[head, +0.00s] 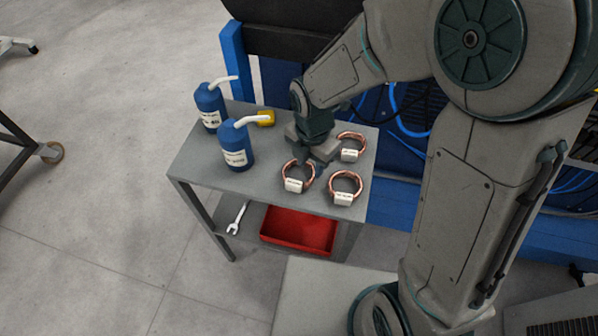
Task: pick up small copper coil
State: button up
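Three copper coils with white labels are on the grey cart: a front-left coil (293,185), a front-right coil (343,198) and a back-right coil (349,155). They look similar in size, and I cannot tell which is the small one. My gripper (322,156) points down among them, just behind the front-left coil and to the left of the back-right coil. Its fingers are dark and small, so their opening and any contact with a coil are unclear. The gripper covers part of the cart top.
Two blue bottles with white spouts, one at the back (210,107) and one nearer (236,150), stand on the cart's left side. A yellow object (265,118) lies behind. The cart (200,165) has a lower shelf with a wrench (238,217) and a red tray (300,236).

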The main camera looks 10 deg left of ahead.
aim_at(310, 178)
jog(key=f, duration=0.5)
jog(key=shift+s, duration=0.25)
grip_shut()
